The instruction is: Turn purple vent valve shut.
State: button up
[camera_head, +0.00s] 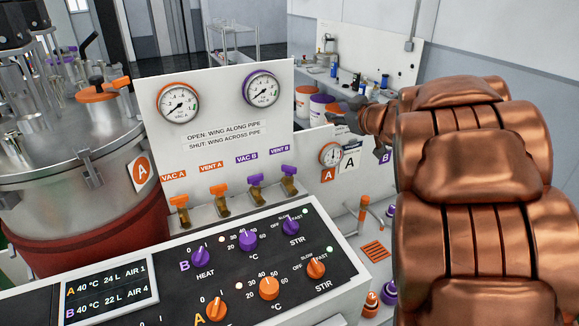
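Two purple-winged valves stand on brass bodies below the gauge panel. The right one, under the VENT B label (275,155), is the purple vent valve (289,171); the left one, under VAC B, is the purple vacuum valve (256,180). I cannot tell for sure whether the vent wing lies along or across its pipe. My gripper (350,114) is dark grey and partly seen at the end of my copper arm, right of the panel and apart from the valves, higher in the picture. Its fingertips are too small and overlapped to show whether they are open.
Orange valves, VAC A (179,202) and VENT A (220,191), stand left of the purple ones. Purple (261,88) and orange (178,103) gauges sit above. A knob console (205,275) is in front. A steel vessel (75,165) stands left. My arm hides the right side.

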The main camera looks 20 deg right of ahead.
jog(key=s+a+f+n+g+y, duration=0.2)
jog(key=a+f+n+g+y, duration=0.1)
jog(key=a+f+y, duration=0.2)
jog(key=g+y, duration=0.4)
send_near(292, 167)
jog(key=w+a, duration=0.2)
jog(key=a, duration=0.1)
jog(key=shift+n, duration=0.5)
jog(key=p+x, duration=0.1)
jog(key=x, duration=0.4)
jog(key=shift+w+a+f+p, duration=0.2)
jog(key=shift+f+p, duration=0.2)
jog(key=shift+f, duration=0.15)
jog(key=shift+w+a+f+h, duration=0.3)
jog(key=shift+w+a+f, duration=0.15)
jog(key=shift+a, duration=0.1)
grip_shut()
